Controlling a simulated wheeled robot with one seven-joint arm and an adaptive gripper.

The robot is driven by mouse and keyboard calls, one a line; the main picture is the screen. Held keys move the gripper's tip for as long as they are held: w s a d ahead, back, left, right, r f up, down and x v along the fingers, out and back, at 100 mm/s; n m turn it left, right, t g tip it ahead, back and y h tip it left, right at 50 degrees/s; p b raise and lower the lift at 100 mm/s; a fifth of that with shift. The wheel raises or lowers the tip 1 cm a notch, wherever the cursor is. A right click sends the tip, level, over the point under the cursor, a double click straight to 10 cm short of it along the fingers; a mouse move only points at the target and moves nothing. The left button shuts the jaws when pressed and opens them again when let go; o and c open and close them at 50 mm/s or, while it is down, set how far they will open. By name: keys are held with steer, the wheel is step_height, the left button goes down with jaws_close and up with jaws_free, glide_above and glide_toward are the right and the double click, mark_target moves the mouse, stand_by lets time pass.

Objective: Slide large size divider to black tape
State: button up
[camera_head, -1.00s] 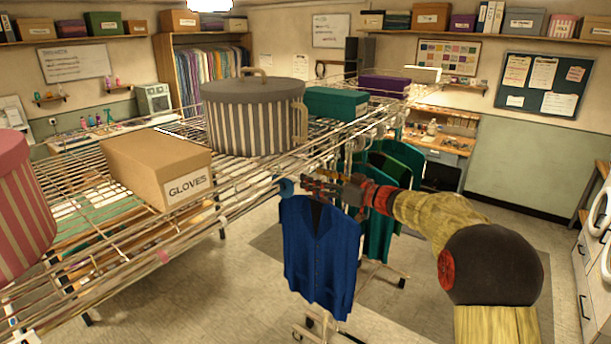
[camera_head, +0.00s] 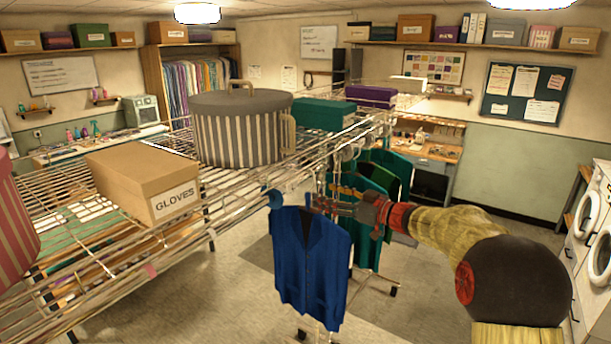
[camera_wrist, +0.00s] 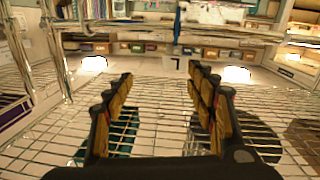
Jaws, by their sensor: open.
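My gripper (camera_head: 318,201) is at the front rail, just right of a blue disc (camera_head: 275,199) and over a hanging blue vest (camera_head: 310,262). In the wrist view my gripper (camera_wrist: 157,80) is open, with nothing between its fingers. A small white tag with a dark mark (camera_wrist: 175,66) shows beyond the fingertips; I cannot read it surely. Several pale discs (camera_head: 348,153) sit further along the rail, beyond the gripper. I cannot tell which is the large size divider. I cannot make out black tape; a pink band (camera_head: 150,271) is on the rail at the near left.
The wire shelf (camera_head: 100,235) above the rail holds a GLOVES box (camera_head: 147,184), a striped round box (camera_head: 238,130) and a green box (camera_head: 324,114). Green garments (camera_head: 375,200) hang behind the gripper. Washing machines (camera_head: 590,235) stand at the right. Open floor lies between.

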steer(key=w+d+f+m+t+h, duration=0.25)
steer(key=d+f+m+h, duration=0.35)
steer(key=d+f+h, duration=0.6)
steer(key=s+d+f+m+g+h+b, duration=0.35)
steer(key=s+d, duration=0.45)
steer(key=s, duration=0.4)
steer(key=s+a+f+g+y+b, duration=0.1)
steer(key=s+a+f+b, duration=0.3)
steer(key=s, duration=1)
steer(key=s+a+f+g+b, duration=0.2)
steer(key=s+a+f+b, duration=0.2)
steer(key=s, duration=1)
steer(key=s+a+f+m+g+y+b, duration=0.1)
steer(key=s+a+f+b, duration=0.3)
steer(key=s, duration=1)
steer(key=shift+s+a+f+g+y+b, duration=0.15)
steer(key=shift+a+f+g+y+b, duration=0.15)
steer(key=shift+a+g+b, duration=0.6)
steer(key=shift+a+r, duration=0.1)
